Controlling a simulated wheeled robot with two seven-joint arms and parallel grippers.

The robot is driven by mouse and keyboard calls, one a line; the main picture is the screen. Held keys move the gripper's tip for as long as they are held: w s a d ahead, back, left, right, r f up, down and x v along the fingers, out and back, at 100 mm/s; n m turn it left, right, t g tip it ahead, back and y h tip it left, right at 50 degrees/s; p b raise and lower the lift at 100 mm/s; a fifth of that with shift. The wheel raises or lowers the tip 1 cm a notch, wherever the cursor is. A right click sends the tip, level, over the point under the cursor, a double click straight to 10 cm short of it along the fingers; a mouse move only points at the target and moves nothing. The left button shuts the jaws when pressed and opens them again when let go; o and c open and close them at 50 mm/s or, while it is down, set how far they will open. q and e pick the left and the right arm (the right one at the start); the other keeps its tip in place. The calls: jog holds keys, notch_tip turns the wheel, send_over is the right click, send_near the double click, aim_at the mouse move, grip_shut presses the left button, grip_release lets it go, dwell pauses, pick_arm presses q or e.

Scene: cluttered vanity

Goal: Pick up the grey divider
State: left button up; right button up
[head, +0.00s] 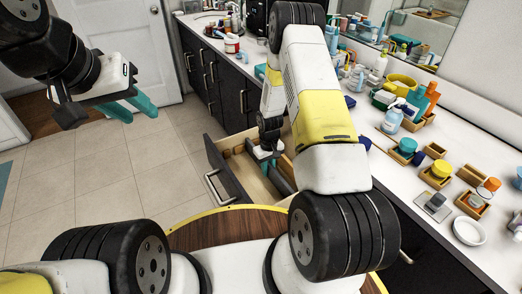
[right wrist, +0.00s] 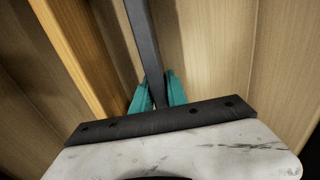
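The grey divider (right wrist: 143,40) is a thin upright grey strip in the right wrist view, running up from between the teal fingers of my right gripper (right wrist: 157,92). The fingers lie close against both sides of it, and my gripper is shut on it. In the head view my right gripper (head: 267,153) reaches down into the open drawer (head: 227,172), with its fingers mostly hidden. A grey strip (head: 281,178) shows beside it in the drawer. My left gripper (head: 130,107) is in the air over the floor at upper left, its teal fingers apart and empty.
The countertop (head: 400,185) at right is crowded with bottles, wooden trays and a white dish (head: 468,231). The tiled floor at left is clear.

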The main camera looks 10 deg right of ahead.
grip_shut()
